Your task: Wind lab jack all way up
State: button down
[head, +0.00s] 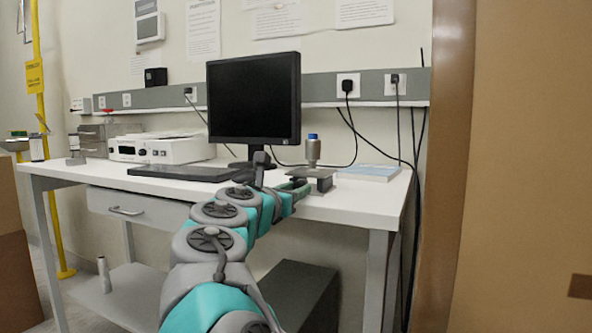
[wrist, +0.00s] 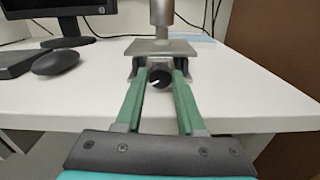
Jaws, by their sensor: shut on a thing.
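The lab jack stands near the front edge of the white desk, right of the monitor. Its grey metal top plate (head: 312,173) is level and a short way above the base. A metal cylinder with a blue cap (head: 312,150) stands upright on the plate; its lower part also shows in the wrist view (wrist: 163,16). My gripper (wrist: 160,78) reaches the jack from the front. Its green fingers are shut on the jack's dark round knob (wrist: 160,82), one finger on each side. The jack's mechanism is mostly hidden behind the knob and fingers.
The monitor (head: 253,98), keyboard (head: 183,172) and mouse (wrist: 56,62) are left of the jack. A flat pale blue-white item (head: 368,172) lies to its right. Cables hang behind the desk. A tall brown panel (head: 515,170) bounds the right side. The desk front (wrist: 250,105) is clear.

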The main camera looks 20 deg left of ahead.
jog(key=shift+s+a+r+p, duration=0.15)
jog(key=shift+a+r+p, duration=0.15)
jog(key=shift+p, duration=0.1)
jog(key=shift+f+m+b, duration=0.3)
jog(key=shift+m, duration=1.2)
jog(key=c, duration=0.7)
grip_release()
jog(key=shift+o, duration=0.9)
jog(key=shift+d, duration=0.2)
